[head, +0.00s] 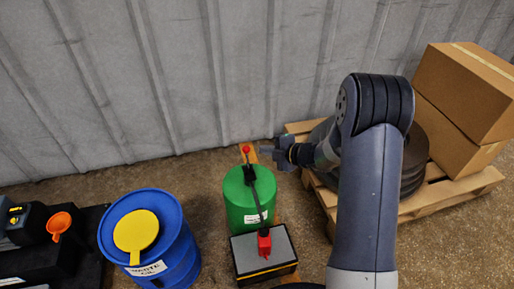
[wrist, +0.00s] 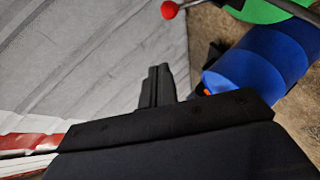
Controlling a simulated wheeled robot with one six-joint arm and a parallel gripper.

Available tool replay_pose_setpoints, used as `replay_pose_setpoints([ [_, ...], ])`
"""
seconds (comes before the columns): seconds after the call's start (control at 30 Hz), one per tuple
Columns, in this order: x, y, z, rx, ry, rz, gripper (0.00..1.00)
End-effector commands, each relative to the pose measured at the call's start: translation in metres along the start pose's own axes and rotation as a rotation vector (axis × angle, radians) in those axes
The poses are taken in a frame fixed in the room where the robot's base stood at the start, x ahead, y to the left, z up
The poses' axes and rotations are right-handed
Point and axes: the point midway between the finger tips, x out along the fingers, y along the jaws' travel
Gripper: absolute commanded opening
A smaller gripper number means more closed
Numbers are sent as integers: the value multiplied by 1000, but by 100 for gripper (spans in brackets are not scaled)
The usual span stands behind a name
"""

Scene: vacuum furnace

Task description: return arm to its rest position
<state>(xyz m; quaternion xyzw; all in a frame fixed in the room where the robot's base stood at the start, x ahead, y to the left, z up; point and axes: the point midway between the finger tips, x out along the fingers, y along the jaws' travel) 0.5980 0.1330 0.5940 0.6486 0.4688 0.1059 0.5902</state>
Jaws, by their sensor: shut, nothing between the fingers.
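My arm (head: 365,200) rises from the lower right of the head view, bends at a dark elbow at the top, and reaches back to the left. My gripper (head: 266,151) points left, in front of the corrugated wall and beside the red ball knob (head: 246,149) of a lever. I cannot tell its exact distance from the knob. In the wrist view the fingers (wrist: 158,84) are together with nothing between them. The red knob (wrist: 169,10) shows at the top there, apart from the fingers.
A green drum (head: 236,207) stands by a grey-topped box (head: 263,252) with a red part. A blue waste drum (head: 178,262) with a yellow lid stands left. A pallet (head: 462,189) with cardboard boxes (head: 465,90) is at right. The corrugated wall (head: 180,60) closes the back.

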Motion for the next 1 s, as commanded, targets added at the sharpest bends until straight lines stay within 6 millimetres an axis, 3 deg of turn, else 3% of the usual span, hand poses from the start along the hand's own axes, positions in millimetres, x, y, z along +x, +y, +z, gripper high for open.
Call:
replay_pose_setpoints([
  [0.2,-18,3,0,0,-1,-1,0],
  [0.6,-17,2,0,-1,1,-1,0],
  [0.77,-2,-2,0,-2,3,-2,0],
  [1.0,44,-10,-1,-1,4,-2,0],
])
